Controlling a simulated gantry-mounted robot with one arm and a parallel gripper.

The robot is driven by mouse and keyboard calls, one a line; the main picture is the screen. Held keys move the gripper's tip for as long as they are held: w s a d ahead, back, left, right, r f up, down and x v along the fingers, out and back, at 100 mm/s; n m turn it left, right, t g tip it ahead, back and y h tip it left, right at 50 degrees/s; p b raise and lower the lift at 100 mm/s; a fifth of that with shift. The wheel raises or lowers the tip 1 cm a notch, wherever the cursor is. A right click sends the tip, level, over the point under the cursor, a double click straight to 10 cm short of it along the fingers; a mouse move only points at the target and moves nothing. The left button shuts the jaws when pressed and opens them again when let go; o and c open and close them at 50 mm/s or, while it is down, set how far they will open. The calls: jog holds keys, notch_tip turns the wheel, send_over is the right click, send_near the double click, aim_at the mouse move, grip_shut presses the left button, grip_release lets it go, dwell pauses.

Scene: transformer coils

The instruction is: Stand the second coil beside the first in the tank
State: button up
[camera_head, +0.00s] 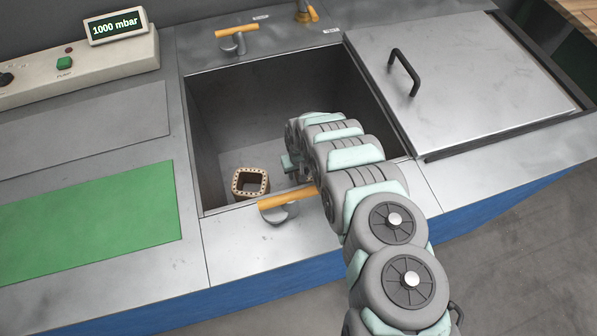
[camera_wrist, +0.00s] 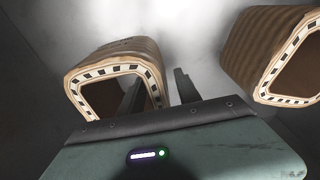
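Two square, hollow, brown wound coils with pale dotted end rims show in the wrist view: the left coil (camera_wrist: 122,56) and the right coil (camera_wrist: 270,42), with a gap between them. My gripper (camera_wrist: 158,82) has its fingers apart. One finger overlaps the left coil's opening and the other lies just outside its right wall, with a small gap showing there. In the head view one coil (camera_head: 250,182) stands upright on the floor of the tank (camera_head: 215,130), near its front wall. My gripper (camera_head: 293,163) is down in the tank to its right. The other coil is hidden behind my arm.
An orange-handled clamp (camera_head: 281,202) sits on the tank's front rim and another (camera_head: 236,34) on the back rim. A metal lid (camera_head: 470,75) with a black handle lies right of the opening. A green mat (camera_head: 95,215) at left is bare. The tank's back left is clear.

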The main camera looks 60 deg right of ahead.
jog(key=r+p, duration=0.1)
jog(key=r, duration=0.2)
jog(key=r+p, duration=0.2)
jog(key=r, duration=0.2)
jog(key=r+p, duration=0.2)
jog(key=r, duration=0.2)
jog(key=shift+s+a, duration=0.35)
jog(key=shift+s, duration=0.05)
jog(key=shift+s+a+r+p, duration=0.1)
jog(key=shift+a+r+p, duration=0.05)
jog(key=shift+r+p, duration=0.55)
